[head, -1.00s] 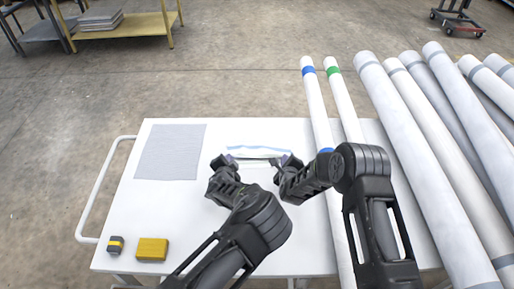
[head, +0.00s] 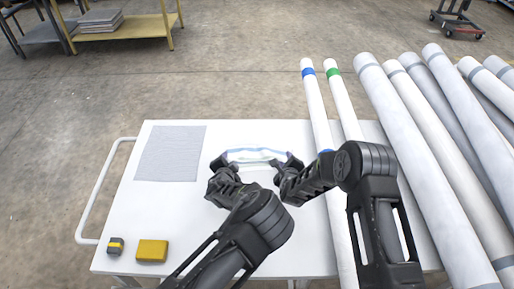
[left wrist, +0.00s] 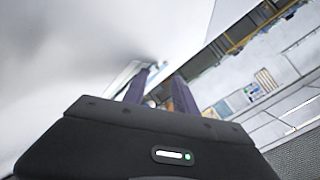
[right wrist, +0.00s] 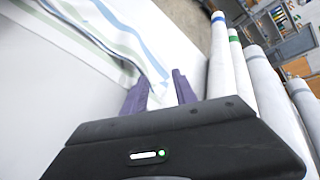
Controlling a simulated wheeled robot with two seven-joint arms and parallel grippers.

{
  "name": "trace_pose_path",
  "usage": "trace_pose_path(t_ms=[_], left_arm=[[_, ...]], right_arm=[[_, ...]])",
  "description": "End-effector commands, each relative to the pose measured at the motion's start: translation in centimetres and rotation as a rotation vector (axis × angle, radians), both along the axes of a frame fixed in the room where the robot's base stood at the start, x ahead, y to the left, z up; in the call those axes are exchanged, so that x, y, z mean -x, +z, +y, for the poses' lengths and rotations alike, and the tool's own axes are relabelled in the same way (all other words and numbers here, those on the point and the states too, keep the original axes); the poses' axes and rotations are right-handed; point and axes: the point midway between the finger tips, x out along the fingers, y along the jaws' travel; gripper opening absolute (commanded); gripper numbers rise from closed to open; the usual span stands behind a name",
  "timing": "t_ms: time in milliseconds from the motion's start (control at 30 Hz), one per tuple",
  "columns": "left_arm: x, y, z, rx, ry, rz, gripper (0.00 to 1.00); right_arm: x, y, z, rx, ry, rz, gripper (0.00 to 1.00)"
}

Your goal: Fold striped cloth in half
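The striped cloth (head: 255,155) is white with blue and green stripes. In the head view it spans the space between my two grippers on the white table, its edge raised and wavy. My left gripper (head: 226,161) is at its left end and my right gripper (head: 288,161) at its right end. In the right wrist view, a creased corner of the cloth (right wrist: 105,25) runs in at the fingertips (right wrist: 162,80). In the left wrist view, a narrow pale part of the cloth (left wrist: 128,73) meets the fingertips (left wrist: 160,75). Both grippers appear shut on cloth corners; the contact is partly hidden.
A grey sheet (head: 170,153) lies flat on the table (head: 150,215) at the left. A yellow block (head: 152,250) and a small black-and-yellow block (head: 115,246) sit at the front left. Long white rolls (head: 425,140) lie along the right side.

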Motion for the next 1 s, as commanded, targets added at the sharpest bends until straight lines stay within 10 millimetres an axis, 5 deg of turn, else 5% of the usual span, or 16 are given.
trace_pose_path(t_ms=[500, 867, 1000], left_arm=[[4.8, 7.2, -0.1, 0.002, 0.0, -0.003, 0.4], [5.5, 7.9, 0.0, 0.0, 0.0, -0.002, 0.4], [5.4, 7.9, 0.0, -0.001, -0.003, 0.0, 0.29]], right_arm=[[4.8, 7.2, -0.1, 0.0, -0.002, -0.004, 0.4], [5.4, 7.9, -0.1, 0.001, -0.001, -0.004, 0.4], [5.3, 7.9, -0.1, 0.001, 0.002, -0.002, 0.29]])
